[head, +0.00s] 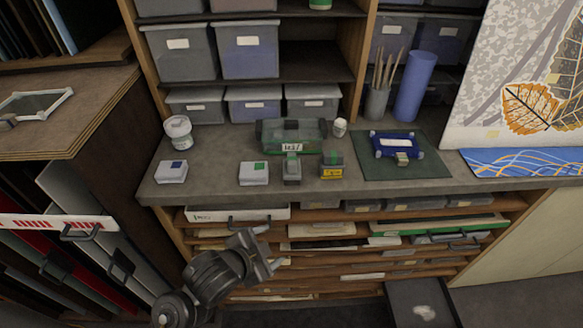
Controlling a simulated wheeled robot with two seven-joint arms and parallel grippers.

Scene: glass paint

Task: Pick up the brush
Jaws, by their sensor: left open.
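Several thin wooden handles (385,68), which look like brushes, stand upright in a grey cup (376,103) at the back right of the worktop. Their lower ends are hidden in the cup, and I cannot tell which one is the brush. My left gripper (272,247) is open, with nothing seen between its fingers. It is low in front of the worktop, before the shallow drawers, well to the left of the cup and apart from it. My right gripper is not in view.
On the worktop (220,145) are a clear case (290,133), several small boxes, a white tub (178,132) and a blue frame (397,144) on a green mat (430,168). A blue roll (414,88) stands just right of the cup.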

